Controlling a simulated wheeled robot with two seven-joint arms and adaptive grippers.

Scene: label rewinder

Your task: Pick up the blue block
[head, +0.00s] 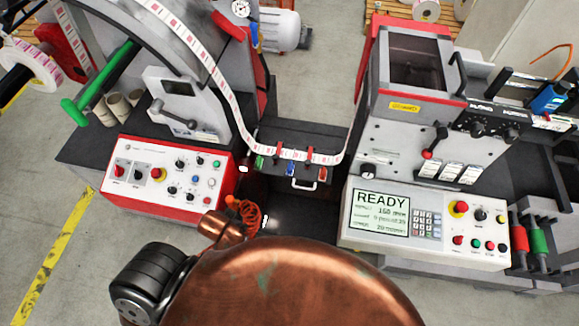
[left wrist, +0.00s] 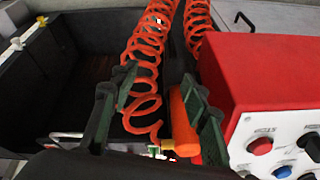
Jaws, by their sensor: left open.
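A small blue block (head: 291,168) sits in the middle of the black tray unit between the two machine halves, between a green piece (head: 260,162) and a red piece (head: 323,173). A larger blue piece (head: 549,100) lies on the rack at the far right. In the left wrist view my left gripper (left wrist: 158,80) has its two dark green fingers apart. An orange cylinder (left wrist: 184,120) with coiled orange hose shows between them, close to the right finger; I cannot tell whether they touch. No blue block is clear in that view. My right gripper is not in view.
The red-edged control panel (head: 165,180) stands left of the tray, the READY display panel (head: 425,225) right. A label strip (head: 225,90) hangs in a loop above the tray. The orange coiled hose (head: 250,215) hangs in front. A dark bin (left wrist: 60,90) is at left in the wrist view.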

